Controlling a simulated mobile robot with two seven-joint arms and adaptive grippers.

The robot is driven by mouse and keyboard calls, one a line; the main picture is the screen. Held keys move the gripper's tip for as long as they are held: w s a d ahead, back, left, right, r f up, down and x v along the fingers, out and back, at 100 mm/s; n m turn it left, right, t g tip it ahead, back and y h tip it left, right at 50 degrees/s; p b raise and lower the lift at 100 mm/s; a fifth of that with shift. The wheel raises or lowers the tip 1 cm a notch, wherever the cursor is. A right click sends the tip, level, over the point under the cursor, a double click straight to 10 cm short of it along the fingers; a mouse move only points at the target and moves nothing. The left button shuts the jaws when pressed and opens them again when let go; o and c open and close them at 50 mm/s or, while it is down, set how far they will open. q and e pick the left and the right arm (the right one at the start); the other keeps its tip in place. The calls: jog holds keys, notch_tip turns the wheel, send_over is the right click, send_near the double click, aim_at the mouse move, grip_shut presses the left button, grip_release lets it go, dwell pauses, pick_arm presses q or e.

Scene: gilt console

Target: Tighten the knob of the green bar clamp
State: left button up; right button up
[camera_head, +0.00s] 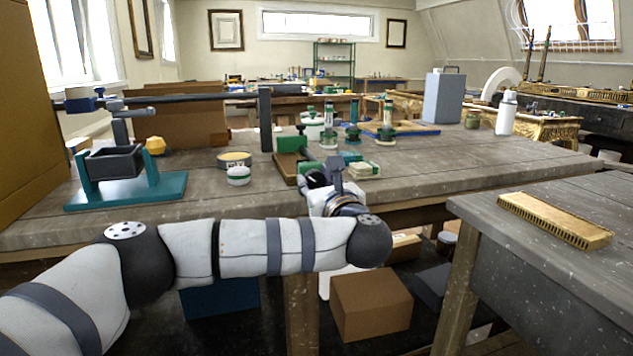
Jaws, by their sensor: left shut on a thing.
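The green bar clamp (290,144) sits on the workbench around a brown wooden board (284,169), near the bench's front edge. Green parts show at its back and front. My left gripper (316,178) reaches up over the bench edge from below, close to the front right end of the clamp. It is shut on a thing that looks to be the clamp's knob. The knob is hidden behind the dark fingers and wrist, so I cannot tell its shape. My right gripper is not in view.
Left on the workbench (420,180) stand a teal stand (125,191), an open tin (234,158) and a white jar (238,176). Small blocks (364,169) lie right of my gripper. A dark post (265,120) rises behind.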

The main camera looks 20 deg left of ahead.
pick_arm(q)
jog(key=shift+r+m, duration=0.1)
jog(key=shift+m, duration=0.2)
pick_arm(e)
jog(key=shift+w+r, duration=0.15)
pick_arm(q)
jog(key=m+p, duration=0.1)
jog(key=m, duration=0.2)
jog(key=shift+r+m, duration=0.1)
jog(key=shift+m, duration=0.2)
jog(key=m+p, duration=0.2)
jog(key=m, duration=0.4)
jog(key=shift+w+d, duration=0.1)
jog(key=m, duration=0.3)
jog(key=m+p, duration=0.1)
jog(key=m, duration=0.1)
jog(key=shift+f+m, duration=0.4)
jog(key=shift+d+f+m, duration=0.1)
jog(key=shift+f+m, duration=0.05)
jog(key=shift+m, duration=1)
jog(key=shift+f+m, duration=0.1)
jog(key=shift+m, duration=1.05)
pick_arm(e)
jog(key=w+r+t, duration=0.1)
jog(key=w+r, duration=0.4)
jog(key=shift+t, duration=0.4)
pick_arm(q)
jog(key=shift+f, duration=0.1)
